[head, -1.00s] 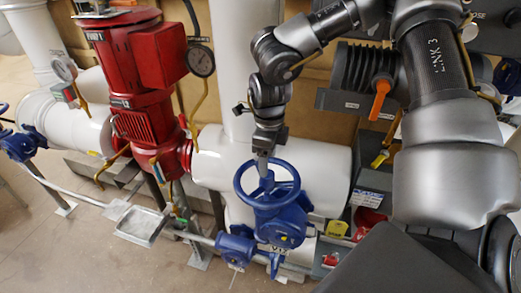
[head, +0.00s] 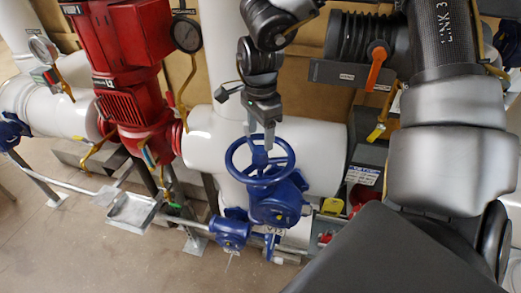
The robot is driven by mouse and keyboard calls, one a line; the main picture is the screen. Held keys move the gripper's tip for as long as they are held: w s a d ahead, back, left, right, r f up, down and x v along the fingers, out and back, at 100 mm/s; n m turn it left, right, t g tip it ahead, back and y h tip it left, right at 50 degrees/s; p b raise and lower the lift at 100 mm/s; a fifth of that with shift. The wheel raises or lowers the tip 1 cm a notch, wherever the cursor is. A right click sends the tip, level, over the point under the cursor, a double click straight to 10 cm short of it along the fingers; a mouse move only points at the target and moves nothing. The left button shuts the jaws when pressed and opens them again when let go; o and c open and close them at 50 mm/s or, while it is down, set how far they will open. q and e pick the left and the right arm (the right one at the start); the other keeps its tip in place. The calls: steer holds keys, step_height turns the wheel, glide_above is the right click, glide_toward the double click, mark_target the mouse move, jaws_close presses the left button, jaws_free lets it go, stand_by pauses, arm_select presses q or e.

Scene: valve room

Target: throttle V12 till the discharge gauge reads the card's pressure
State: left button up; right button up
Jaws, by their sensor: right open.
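The blue handwheel (head: 258,183) sits on top of the blue valve body (head: 277,208) on the white pipe. A small tag (head: 275,232) that appears to read V12 hangs below it. My right gripper (head: 262,142) points down at the wheel with its two fingers apart, tips near the hub inside the rim; I cannot tell whether they touch it. A round gauge (head: 187,34) with a label above it stands right of the red pump; its reading is not legible. A white card (head: 362,175) with blue print is right of the wheel, too small to read. My left gripper is out of view.
The red pump (head: 125,65) stands left of the valve. Another gauge (head: 42,50) is at the far left. An orange lever (head: 376,69) and a yellow tag (head: 332,206) are to the right. A metal tray (head: 132,210) is at lower left, near open floor.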

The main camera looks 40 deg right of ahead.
steer(key=n, duration=0.7)
steer(key=shift+b, duration=0.3)
